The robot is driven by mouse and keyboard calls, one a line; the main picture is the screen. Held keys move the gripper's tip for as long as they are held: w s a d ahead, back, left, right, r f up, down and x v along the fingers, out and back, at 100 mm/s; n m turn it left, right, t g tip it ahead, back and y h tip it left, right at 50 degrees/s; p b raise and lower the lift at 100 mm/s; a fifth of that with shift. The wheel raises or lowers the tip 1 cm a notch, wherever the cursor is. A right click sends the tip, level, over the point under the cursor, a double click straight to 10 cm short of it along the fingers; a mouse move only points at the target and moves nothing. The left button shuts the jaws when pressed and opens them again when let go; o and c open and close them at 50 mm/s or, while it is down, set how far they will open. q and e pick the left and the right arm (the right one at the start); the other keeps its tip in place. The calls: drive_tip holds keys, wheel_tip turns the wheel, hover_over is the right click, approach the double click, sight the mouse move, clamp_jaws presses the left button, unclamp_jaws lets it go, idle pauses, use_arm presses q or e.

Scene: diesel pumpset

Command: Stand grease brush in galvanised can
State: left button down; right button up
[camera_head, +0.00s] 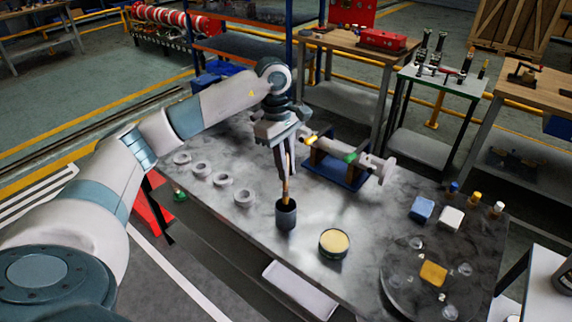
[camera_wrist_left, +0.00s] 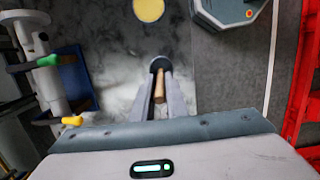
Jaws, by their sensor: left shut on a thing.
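The grease brush (camera_head: 286,190) has a light wooden handle and stands close to upright. My left gripper (camera_head: 284,178) is above the galvanised can (camera_head: 286,218) and shut on the brush handle. The lower end of the brush goes into the dark mouth of the can, so its bristles are hidden. In the left wrist view the handle (camera_wrist_left: 160,86) shows between the two fingers (camera_wrist_left: 160,98), with the can's rim (camera_wrist_left: 161,64) just beyond. Whether the brush touches the can's bottom cannot be seen. My right gripper is not in view.
A round tin with yellow contents (camera_head: 334,242) stands right of the can. Several pale rings (camera_head: 222,179) lie to the left. A pipe assembly on a blue base (camera_head: 340,172) is behind. A dark round plate (camera_head: 432,270) with small parts is at right.

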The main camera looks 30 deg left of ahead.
sight(287, 190)
use_arm(q)
drive_tip(key=shift+f+b, duration=1.7)
drive_tip(key=shift+f, duration=0.4)
drive_tip(key=shift+f+b, duration=0.55)
drive_tip(key=shift+f, duration=0.05)
drive_tip(key=c, duration=1.7)
unclamp_jaws()
drive_tip(key=shift+o, duration=0.2)
drive_tip(key=shift+r, duration=0.15)
